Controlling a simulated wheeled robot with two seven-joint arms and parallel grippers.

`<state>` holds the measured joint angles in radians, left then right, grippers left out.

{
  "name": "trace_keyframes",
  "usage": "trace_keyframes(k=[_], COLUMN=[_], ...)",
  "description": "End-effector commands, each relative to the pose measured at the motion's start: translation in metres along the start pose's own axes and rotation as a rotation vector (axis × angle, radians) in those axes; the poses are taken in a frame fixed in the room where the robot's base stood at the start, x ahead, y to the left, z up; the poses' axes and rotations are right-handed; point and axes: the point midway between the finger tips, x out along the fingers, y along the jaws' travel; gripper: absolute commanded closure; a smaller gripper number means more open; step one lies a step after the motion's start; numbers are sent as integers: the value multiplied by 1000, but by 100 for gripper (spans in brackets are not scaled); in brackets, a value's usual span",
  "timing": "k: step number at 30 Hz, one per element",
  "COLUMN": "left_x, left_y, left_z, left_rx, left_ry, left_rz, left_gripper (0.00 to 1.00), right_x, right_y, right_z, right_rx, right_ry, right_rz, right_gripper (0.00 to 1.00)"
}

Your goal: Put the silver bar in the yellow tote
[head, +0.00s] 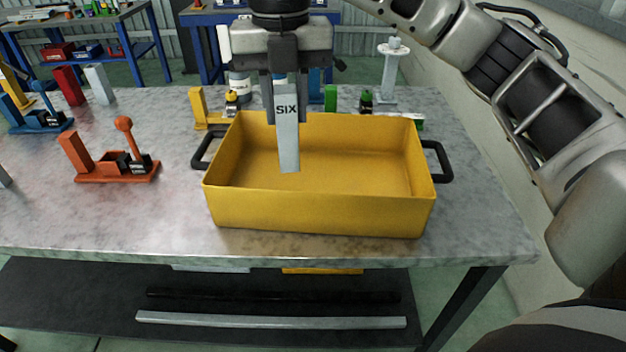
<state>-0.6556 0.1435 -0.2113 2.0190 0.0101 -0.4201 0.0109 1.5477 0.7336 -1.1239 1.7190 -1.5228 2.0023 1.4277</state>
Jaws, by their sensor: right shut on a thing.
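The silver bar (288,140) hangs upright in my right gripper (286,108), with the word SIX on its face. My right gripper is shut on its upper part. The bar's lower end shows in front of the inside of the yellow tote (320,212), toward its left half. I cannot tell how far the bar's end is above the tote's floor. The tote is open-topped, has black side handles, stands on the grey table and looks empty where I can see into it. My left gripper is not in view.
An orange fixture with a lever (116,168) stands left of the tote, and a blue one (38,118) further left. Small yellow and green parts and a white stand (392,72) are behind it. The table's front left (110,220) is clear.

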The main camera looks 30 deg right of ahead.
Motion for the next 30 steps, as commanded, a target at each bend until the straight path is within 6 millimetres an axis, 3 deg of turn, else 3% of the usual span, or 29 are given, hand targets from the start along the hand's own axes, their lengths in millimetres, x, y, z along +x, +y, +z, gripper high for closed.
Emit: trace_keyframes(k=[3, 8, 18, 24, 30], left_x=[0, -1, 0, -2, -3], left_y=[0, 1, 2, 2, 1], left_z=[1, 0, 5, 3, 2], left_rx=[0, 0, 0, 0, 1], left_ry=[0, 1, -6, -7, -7], left_rz=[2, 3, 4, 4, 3], left_gripper=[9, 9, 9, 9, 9], right_x=[-5, 0, 38, 71, 85], right_y=[0, -13, -83, -106, -114], right_z=[1, 8, 50, 64, 70], right_rx=[132, 195, 195, 191, 189], right_ry=[-1, 3, 4, 3, 1], right_rz=[2, 2, 0, -1, 2], right_gripper=[98, 98, 98, 98, 98])
